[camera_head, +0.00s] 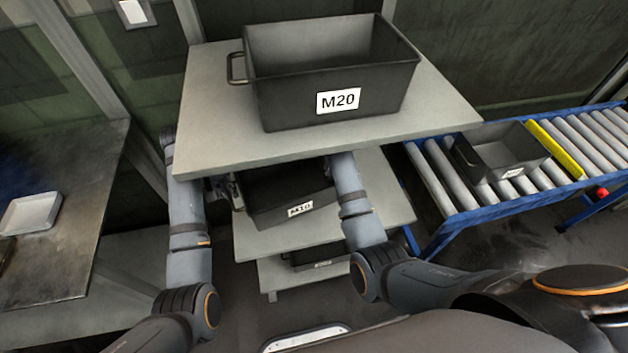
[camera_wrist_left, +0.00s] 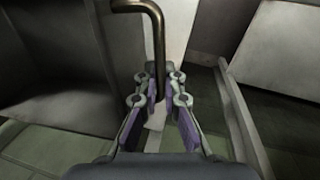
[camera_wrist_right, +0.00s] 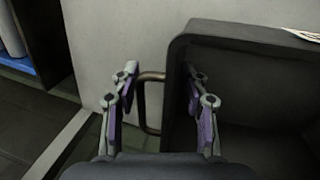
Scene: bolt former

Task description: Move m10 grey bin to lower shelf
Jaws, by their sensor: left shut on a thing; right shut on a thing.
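My left gripper (camera_head: 230,188) is at the bin's left side. In the left wrist view its fingers (camera_wrist_left: 163,80) are closed around the bar handle (camera_wrist_left: 157,30). My right gripper is at the bin's right side, hidden in the head view. In the right wrist view its fingers (camera_wrist_right: 161,78) straddle the right handle (camera_wrist_right: 148,115) beside the bin wall (camera_wrist_right: 178,75). The lower shelf (camera_head: 275,282) shows below, with another dark bin (camera_head: 312,262) on it.
A larger bin marked M20 (camera_head: 330,80) stands on the top board (camera_head: 215,110). A roller conveyor (camera_head: 470,190) with a dark bin (camera_head: 495,150) stands at the right. A dark table (camera_head: 70,200) with a pale tray (camera_head: 30,213) is at the left.

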